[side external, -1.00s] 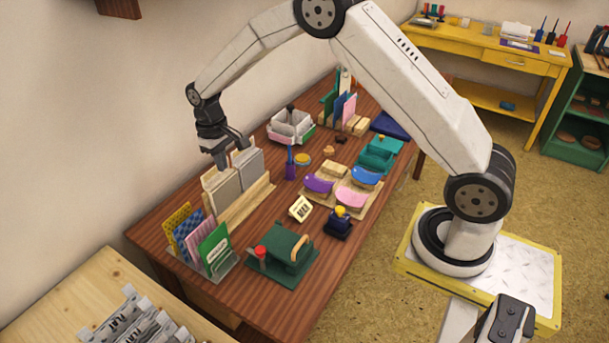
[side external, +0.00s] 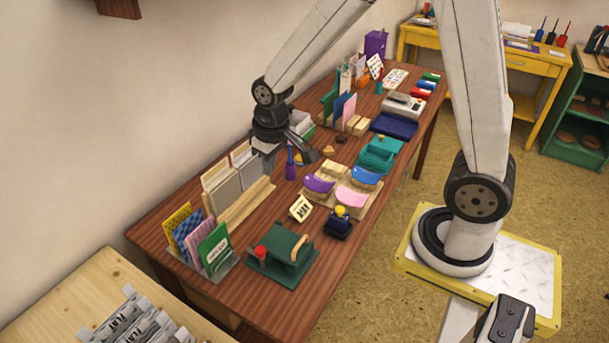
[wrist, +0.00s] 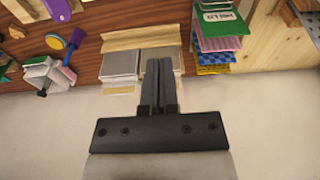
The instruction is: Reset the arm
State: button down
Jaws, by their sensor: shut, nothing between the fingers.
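My gripper (side external: 287,152) hangs in the air over the back part of the brown table (side external: 185,208), right of the wooden holder (side external: 247,203) with two grey panels (side external: 224,190). In the wrist view my gripper (wrist: 161,62) has its two dark fingers side by side with nothing between them. The grey panels (wrist: 120,64) show beyond the fingertips there, apart from them as far as I can tell. In the side view my gripper partly hides the white box (side external: 303,122) behind it.
Purple (side external: 319,184), blue (side external: 365,175) and pink (side external: 351,197) curved pieces sit on wooden blocks at the middle. A green press (side external: 285,262) and a rack of coloured cards (side external: 214,247) stand at the near end. A purple-handled tool (side external: 290,165) stands close to my gripper.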

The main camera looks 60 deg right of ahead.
jog(key=s+t, duration=0.1)
jog(key=s, duration=0.8)
jog(key=shift+s, duration=0.3)
dwell(0.5)
